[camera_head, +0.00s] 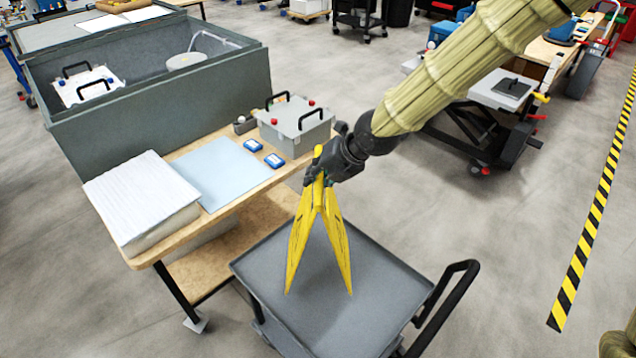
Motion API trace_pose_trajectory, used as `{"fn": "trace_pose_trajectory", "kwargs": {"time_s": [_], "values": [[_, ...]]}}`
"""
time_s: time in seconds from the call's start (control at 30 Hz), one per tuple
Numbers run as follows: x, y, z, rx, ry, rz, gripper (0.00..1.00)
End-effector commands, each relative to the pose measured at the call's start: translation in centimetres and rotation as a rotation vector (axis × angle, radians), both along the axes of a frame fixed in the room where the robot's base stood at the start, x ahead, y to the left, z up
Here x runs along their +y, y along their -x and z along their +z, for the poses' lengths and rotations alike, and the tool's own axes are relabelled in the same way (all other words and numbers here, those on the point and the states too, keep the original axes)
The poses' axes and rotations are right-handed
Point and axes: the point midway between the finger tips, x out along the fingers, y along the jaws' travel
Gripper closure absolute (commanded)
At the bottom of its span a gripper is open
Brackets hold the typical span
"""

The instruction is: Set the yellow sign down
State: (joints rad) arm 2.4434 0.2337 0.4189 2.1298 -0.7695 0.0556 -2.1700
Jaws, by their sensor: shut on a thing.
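The yellow sign (339,245) is a folding A-shaped floor sign. It hangs upright from my gripper (325,172), with its two panels spread apart. My gripper is shut on the sign's top edge. The sign's lower ends appear over the grey top of a cart (386,312). I cannot tell whether they touch the cart or hang above it. The fingertips are partly hidden by the gripper body and the sign.
A wooden table (150,258) at left holds a white stack (142,200), a light blue sheet (215,172) and a grey box (295,128) with black handles. The cart's black handle (445,305) is at right. Open floor lies right, up to a striped line (590,225).

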Motion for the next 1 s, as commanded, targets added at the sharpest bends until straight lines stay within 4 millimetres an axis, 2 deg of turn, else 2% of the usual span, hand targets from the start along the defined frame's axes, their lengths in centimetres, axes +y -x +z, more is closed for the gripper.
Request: {"fn": "trace_pose_trajectory", "kwargs": {"time_s": [0.13,0.5,0.93,0.97,1.0], "values": [[-0.1,-0.9,0.1,-0.002,-0.002,-0.001,1.0],[-0.1,-0.7,-3.2,-0.001,-0.001,-0.001,1.0],[-0.1,-0.7,-3.8,-0.001,-0.002,0.0,1.0],[-0.1,-0.7,-3.9,0.0,-0.001,-0.001,0.8],[-0.1,-0.7,-3.8,0.0,-0.001,-0.001,0.73]]}}
